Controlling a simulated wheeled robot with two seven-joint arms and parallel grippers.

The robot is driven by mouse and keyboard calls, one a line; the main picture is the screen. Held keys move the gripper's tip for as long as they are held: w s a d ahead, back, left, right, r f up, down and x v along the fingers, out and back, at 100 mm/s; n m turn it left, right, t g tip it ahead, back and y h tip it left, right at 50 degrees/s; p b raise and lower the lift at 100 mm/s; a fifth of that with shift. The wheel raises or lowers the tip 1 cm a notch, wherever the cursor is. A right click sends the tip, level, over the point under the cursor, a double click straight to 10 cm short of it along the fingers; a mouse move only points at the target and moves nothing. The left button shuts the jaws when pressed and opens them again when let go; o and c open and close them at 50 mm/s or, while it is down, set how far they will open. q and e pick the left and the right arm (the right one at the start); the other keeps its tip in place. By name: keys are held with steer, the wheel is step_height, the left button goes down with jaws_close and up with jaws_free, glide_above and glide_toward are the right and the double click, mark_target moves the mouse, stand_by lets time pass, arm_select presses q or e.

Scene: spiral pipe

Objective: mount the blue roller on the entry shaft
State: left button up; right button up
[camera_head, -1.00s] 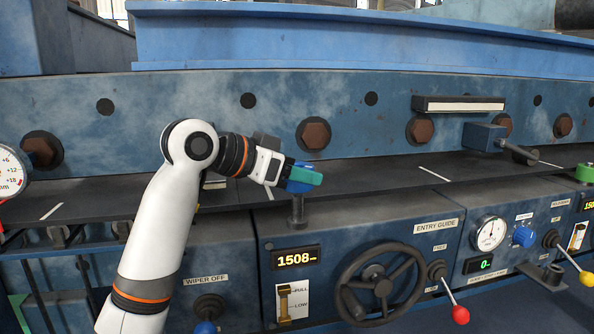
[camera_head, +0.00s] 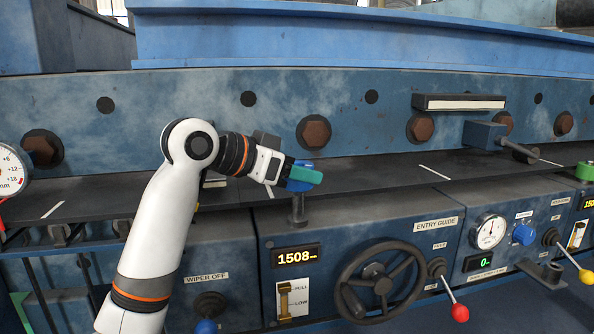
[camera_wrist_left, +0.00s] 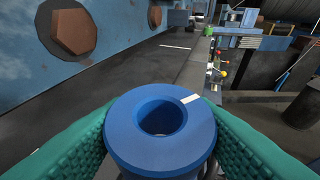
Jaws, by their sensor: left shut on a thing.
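The blue roller (camera_wrist_left: 160,128) is a thick ring with a white mark on its top face and an open centre hole. My left gripper (camera_head: 303,175) is shut on it, with a green finger on each side of it in the left wrist view. In the head view the roller (camera_head: 298,187) shows partly below the fingers. The dark upright entry shaft (camera_head: 298,210) stands directly below it on the entry guide panel. The roller looks roughly level and in line with the shaft. The fingers hide the join, so I cannot tell how far the shaft is inside the roller. My right gripper is out of view.
A blue wall with large rusty bolts (camera_head: 314,132) rises behind a dark ledge (camera_head: 380,176). Below are a handwheel (camera_head: 381,283), a red-knobbed lever (camera_head: 460,313) and a display (camera_head: 297,257). A blue block with a rod (camera_head: 484,136) juts out at the right.

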mark_target(295, 195)
arm_select(q)
steer(key=shift+f+b, duration=1.2)
steer(key=shift+f, duration=1.1)
steer(key=o, duration=1.1)
steer(key=shift+s, duration=0.1)
steer(key=shift+o, duration=0.4)
steer(key=shift+s+d+r, duration=0.1)
steer(key=shift+s+d, duration=0.05)
steer(key=shift+s, duration=0.1)
steer(key=shift+w, duration=0.1)
